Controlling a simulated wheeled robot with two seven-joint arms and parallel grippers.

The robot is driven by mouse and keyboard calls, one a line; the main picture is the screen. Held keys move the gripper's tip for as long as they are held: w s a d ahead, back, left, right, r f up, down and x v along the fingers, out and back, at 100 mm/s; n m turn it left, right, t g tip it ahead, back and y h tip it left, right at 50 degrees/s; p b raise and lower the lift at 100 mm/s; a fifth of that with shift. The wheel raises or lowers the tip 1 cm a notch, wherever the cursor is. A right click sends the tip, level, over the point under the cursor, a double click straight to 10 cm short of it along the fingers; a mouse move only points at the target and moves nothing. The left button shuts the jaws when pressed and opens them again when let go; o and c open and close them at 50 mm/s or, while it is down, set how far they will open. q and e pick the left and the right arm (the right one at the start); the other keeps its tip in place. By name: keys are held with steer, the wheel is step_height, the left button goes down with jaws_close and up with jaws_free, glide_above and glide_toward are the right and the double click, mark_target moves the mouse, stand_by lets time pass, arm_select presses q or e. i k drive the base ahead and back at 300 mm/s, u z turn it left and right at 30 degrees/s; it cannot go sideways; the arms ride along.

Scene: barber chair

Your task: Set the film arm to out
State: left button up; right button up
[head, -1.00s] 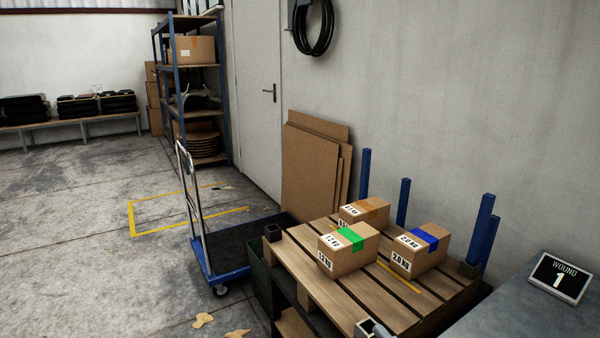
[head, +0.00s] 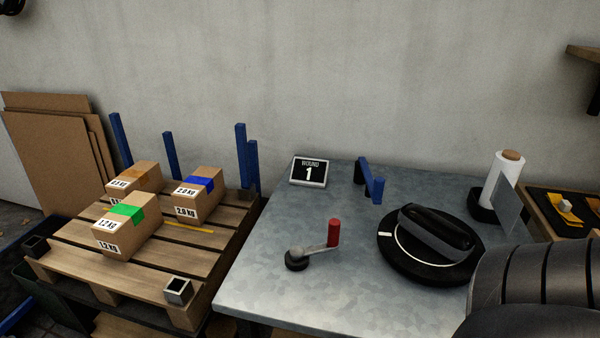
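A short blue arm (head: 371,180) stands on the grey metal table (head: 270,270) near its back edge; it has a dark pivot end at the back and a blue upright at the front end. I take it for the film arm, but no label shows. A white film roll (head: 502,182) stands upright on a black base at the table's right, with a grey flat plate (head: 514,205) in front. A crank with a red handle (head: 333,233) sits at the table's front left. Neither of my grippers shows.
A black turntable (head: 389,252) with a dark bundle (head: 440,229) on it stands right of the crank. A sign reading "WOUND 1" (head: 309,172) stands at the back. A pallet (head: 165,262) with boxes adjoins at left. A dark ribbed shape (head: 530,290) blocks the lower right.

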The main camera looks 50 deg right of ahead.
mark_target(374, 188)
steer(key=z, duration=1.75)
